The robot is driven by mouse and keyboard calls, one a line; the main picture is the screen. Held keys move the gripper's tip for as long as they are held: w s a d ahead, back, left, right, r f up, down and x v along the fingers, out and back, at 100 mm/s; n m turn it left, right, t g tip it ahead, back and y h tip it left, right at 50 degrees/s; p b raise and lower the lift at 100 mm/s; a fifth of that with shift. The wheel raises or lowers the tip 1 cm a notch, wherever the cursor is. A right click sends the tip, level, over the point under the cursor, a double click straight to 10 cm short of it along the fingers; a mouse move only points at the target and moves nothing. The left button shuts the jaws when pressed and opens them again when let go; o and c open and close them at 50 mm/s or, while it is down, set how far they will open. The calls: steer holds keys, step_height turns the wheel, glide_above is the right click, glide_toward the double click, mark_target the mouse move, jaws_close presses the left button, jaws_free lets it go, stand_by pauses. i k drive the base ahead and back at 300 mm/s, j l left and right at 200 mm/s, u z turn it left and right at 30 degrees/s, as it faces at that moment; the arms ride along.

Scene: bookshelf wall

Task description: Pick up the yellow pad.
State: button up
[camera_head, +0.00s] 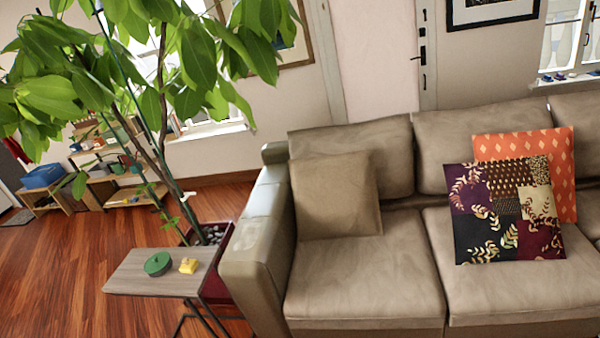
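A small yellow pad (189,266) lies on a grey wood-topped side table (135,283) at the lower left. A round green object (158,264) lies just left of the pad, with a small gap between them. The pad is near the middle-right of the table top and nothing covers it. My gripper does not show in this view, so I cannot see whether it holds anything.
A beige sofa (262,240) with cushions stands right of the table, its arm close to the table's edge. A leafy potted plant (200,70) rises behind the table. Wooden floor (60,270) lies open to the left. Low shelves (92,195) stand at the far left.

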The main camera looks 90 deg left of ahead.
mark_target(189, 265)
steer(key=u, duration=3.4)
